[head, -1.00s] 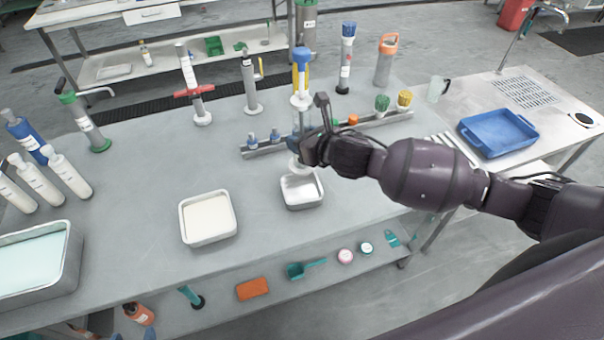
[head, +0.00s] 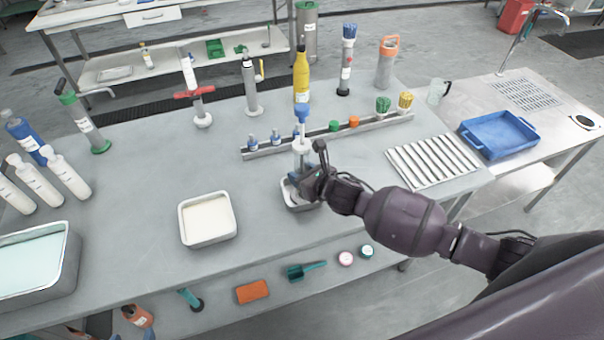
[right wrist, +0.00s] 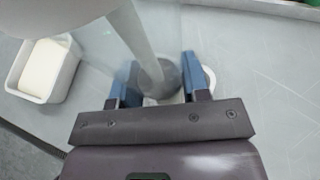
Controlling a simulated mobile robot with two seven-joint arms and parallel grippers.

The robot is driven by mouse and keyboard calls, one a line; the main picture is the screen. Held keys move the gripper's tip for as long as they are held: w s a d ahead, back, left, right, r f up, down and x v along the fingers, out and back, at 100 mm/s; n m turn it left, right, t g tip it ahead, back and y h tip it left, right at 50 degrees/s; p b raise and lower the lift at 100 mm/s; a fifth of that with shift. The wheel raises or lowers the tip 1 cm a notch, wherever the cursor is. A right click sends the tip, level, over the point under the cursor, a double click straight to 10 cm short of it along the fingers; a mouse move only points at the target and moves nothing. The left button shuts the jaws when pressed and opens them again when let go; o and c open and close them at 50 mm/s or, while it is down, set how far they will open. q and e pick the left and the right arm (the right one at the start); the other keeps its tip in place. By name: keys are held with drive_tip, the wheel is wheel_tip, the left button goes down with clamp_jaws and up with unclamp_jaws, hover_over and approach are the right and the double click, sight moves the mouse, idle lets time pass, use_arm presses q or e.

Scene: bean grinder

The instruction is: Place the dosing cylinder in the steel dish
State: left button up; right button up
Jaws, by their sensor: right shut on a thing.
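The dosing cylinder (head: 301,146) is a clear upright tube with a blue top. My right gripper (head: 303,180) is shut on its lower part. The small steel dish (head: 290,199) is right beneath, largely covered by my gripper. The cylinder's lower end is over or inside the dish; I cannot tell whether it touches the bottom. In the right wrist view my two blue fingers (right wrist: 158,84) stand on either side of the clear cylinder (right wrist: 135,35). My left gripper is not in view.
A tray of cream-coloured material (head: 207,220) stands left of the dish. Behind is a metal rail (head: 280,148) with small bottles and brushes. A yellow bottle (head: 301,76) stands farther back. A ribbed rack (head: 433,160) lies to the right. The bench's front middle is clear.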

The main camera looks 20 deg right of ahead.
drive_tip(key=o, duration=1.1)
drive_tip(key=shift+f, duration=0.1)
